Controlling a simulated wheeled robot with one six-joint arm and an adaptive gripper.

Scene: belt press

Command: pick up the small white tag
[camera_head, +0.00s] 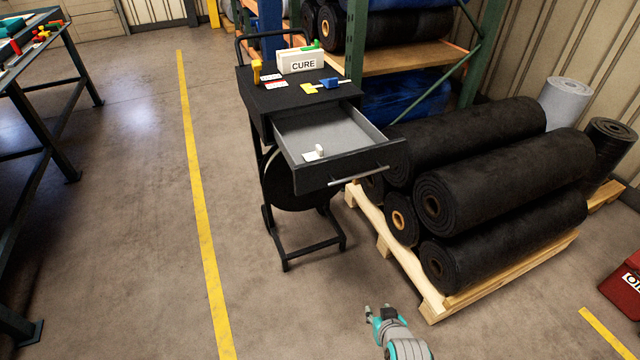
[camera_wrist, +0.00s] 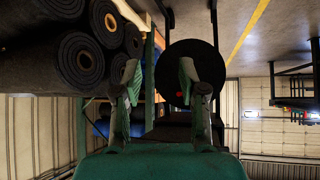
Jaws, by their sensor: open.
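A small white tag (camera_head: 313,156) lies in the open grey drawer (camera_head: 345,135) of a black cart, near the drawer's front left. A small white upright piece (camera_head: 320,149) shows at the tag; I cannot tell whether it is part of it. My gripper (camera_head: 376,312) is low in the head view, in front of the cart and well apart from the drawer. In the wrist view my gripper (camera_wrist: 160,85) has its two fingers spread with nothing between them. The tag does not show in the wrist view.
The black cart (camera_head: 255,97) carries a white CURE box (camera_head: 302,60) and small coloured items on top. Black rolls (camera_head: 500,180) lie on a wooden pallet (camera_head: 433,300) right of the cart. A dark table (camera_head: 35,110) stands at left. The floor between is clear.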

